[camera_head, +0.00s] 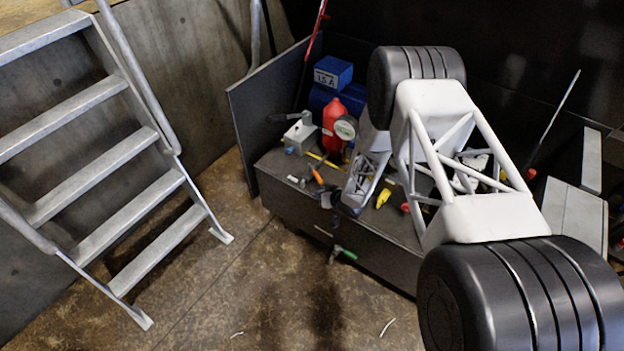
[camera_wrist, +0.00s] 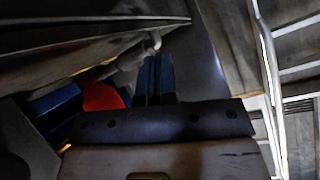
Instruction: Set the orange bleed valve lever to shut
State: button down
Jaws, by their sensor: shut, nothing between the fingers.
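The orange lever (camera_head: 317,175) is a small orange handle near the front left edge of the dark machine's top in the head view. Its exact angle is too small to tell. My gripper (camera_head: 329,199) is just below and right of it, at the machine's front edge; I cannot tell whether they touch. In the wrist view the two blue fingers of my gripper (camera_wrist: 154,72) are together, with nothing seen between them. A grey rounded fitting (camera_wrist: 150,45) shows near the fingertips. The orange lever cannot be made out in the dark wrist view.
A red bottle (camera_head: 334,124), a round gauge (camera_head: 346,128), a grey box (camera_head: 300,134) and a blue block (camera_head: 333,72) stand behind the lever. A yellow handle (camera_head: 383,198) lies right. A green-handled tap (camera_head: 345,253) juts from the front. Metal stairs (camera_head: 110,160) stand left; floor between is clear.

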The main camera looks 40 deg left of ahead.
jog(key=s+a+n+t+h, duration=0.1)
jog(key=s+a+n+h, duration=0.2)
jog(key=n, duration=0.6)
jog(key=a+n+h, duration=0.3)
jog(key=n+h, duration=0.2)
jog(key=n, duration=0.4)
jog(key=s+a+r+n+t+h, duration=0.1)
jog(key=a+r+n+t+h, duration=0.1)
jog(key=r+n, duration=0.4)
jog(key=s+a+r+n+t+h, duration=0.2)
jog(key=r+n+h, duration=0.3)
jog(key=n, duration=0.7)
jog(key=shift+s+a+r+t+h, duration=0.3)
jog(key=shift+a+r+t, duration=0.1)
jog(key=shift+a, duration=0.1)
jog(key=shift+w+f, duration=0.15)
